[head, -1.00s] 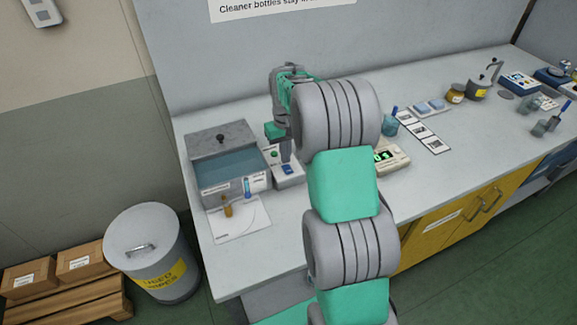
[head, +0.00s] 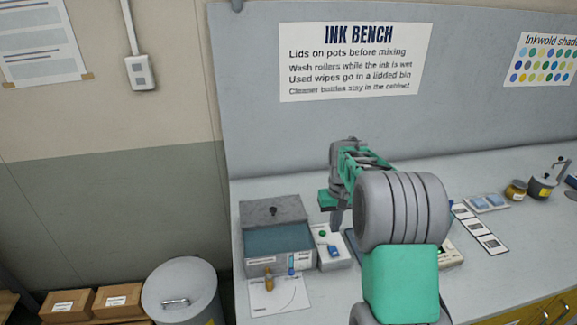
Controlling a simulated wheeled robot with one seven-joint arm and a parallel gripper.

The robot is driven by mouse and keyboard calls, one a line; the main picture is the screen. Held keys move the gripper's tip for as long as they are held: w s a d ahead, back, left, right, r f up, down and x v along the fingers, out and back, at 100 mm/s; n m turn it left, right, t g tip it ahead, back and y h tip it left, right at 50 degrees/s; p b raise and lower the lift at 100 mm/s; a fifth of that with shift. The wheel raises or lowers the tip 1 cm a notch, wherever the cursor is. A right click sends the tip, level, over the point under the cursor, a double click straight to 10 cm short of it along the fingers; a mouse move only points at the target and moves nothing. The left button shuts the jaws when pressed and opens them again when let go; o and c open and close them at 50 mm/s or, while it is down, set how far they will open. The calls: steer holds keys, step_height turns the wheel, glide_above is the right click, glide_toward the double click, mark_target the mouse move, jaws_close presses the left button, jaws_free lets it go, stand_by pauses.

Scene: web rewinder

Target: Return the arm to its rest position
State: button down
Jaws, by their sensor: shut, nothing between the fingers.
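My arm, grey and green, reaches over the bench from the lower right of the head view. My gripper (head: 337,220) points down in front of the bench's back wall, at its left part. Its fingers are shut with nothing between them. In the picture they sit just above and right of a small white control box (head: 336,262) with a green button and a blue switch. The fingers appear clear of the box, though their exact height is hard to tell. My forearm hides part of the bench behind it.
A grey tank (head: 280,246) with a lid stands left of the control box. A white sheet (head: 285,298) with small bottles lies in front. A lidded bin (head: 180,287) and cardboard boxes (head: 118,300) are at lower left. Cards (head: 480,228) and pots (head: 543,186) lie to the right.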

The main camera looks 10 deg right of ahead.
steer(key=shift+m+g, duration=0.5)
steer(key=shift+g, duration=0.4)
steer(key=s+f, duration=0.2)
steer(key=s+a+f, duration=0.1)
steer(key=s+f, duration=0.1)
steer(key=s, duration=0.1)
steer(key=s+f, duration=0.3)
steer(key=shift+s+a, duration=0.15)
steer(key=shift+a, duration=0.25)
steer(key=s, duration=0.2)
steer(key=s+a, duration=0.1)
steer(key=s, duration=0.1)
steer(key=s+a+r, duration=0.1)
steer(key=s, duration=0.1)
steer(key=shift+s, duration=0.25)
steer(key=s+a+r+t, duration=0.1)
steer(key=s+a+r, duration=0.45)
steer(key=s, duration=0.45)
step_height(320, 180, up, 10)
steer(key=a+n+t, duration=0.2)
steer(key=t, duration=0.2)
steer(key=shift+w+a, duration=0.15)
steer(key=shift+a, duration=0.25)
steer(key=shift+f, duration=0.1)
